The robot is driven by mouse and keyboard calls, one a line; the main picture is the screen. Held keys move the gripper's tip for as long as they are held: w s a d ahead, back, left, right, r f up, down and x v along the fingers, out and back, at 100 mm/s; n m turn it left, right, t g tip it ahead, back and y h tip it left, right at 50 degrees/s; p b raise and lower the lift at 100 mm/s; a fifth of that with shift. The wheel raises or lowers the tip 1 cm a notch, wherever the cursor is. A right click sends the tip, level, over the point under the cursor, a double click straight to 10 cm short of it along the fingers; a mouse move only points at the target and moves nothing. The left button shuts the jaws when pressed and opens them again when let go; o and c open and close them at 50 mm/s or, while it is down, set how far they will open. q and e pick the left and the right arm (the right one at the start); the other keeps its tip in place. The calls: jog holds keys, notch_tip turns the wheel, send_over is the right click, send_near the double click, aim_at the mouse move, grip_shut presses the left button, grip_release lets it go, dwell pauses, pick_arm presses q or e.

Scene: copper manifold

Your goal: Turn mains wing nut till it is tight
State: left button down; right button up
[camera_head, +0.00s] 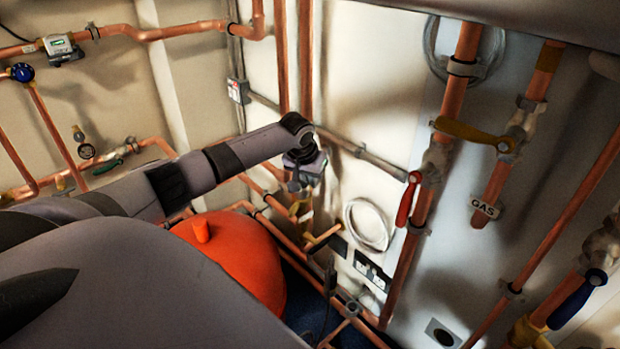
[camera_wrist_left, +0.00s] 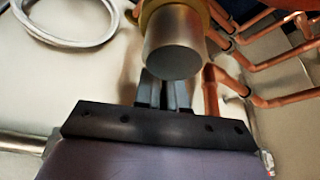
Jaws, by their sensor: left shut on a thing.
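My left gripper (camera_head: 303,190) is at the far wall, small in the head view, by a brass and copper fitting (camera_head: 301,211). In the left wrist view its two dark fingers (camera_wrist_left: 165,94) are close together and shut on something. A metal cylinder with a brass collar (camera_wrist_left: 174,50) stands in front of the fingertips and hides what they hold. The mains wing nut cannot be made out clearly in either view; its place at the fingertips is hidden. My right gripper is not in view.
An orange rounded object (camera_head: 238,260) lies below my left arm.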

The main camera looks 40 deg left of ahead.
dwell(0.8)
pick_arm(q)
jog(key=s+d+m+g+h+p, duration=0.2)
jog(key=d+m+h, duration=0.3)
jog(key=m, duration=1.1)
jog(key=shift+s+d+h+p, duration=0.2)
jog(key=shift+d+h+p, duration=0.1)
jog(key=shift+d+p, duration=0.35)
jog(key=c, duration=1.2)
grip_release()
jog(key=shift+r, duration=0.15)
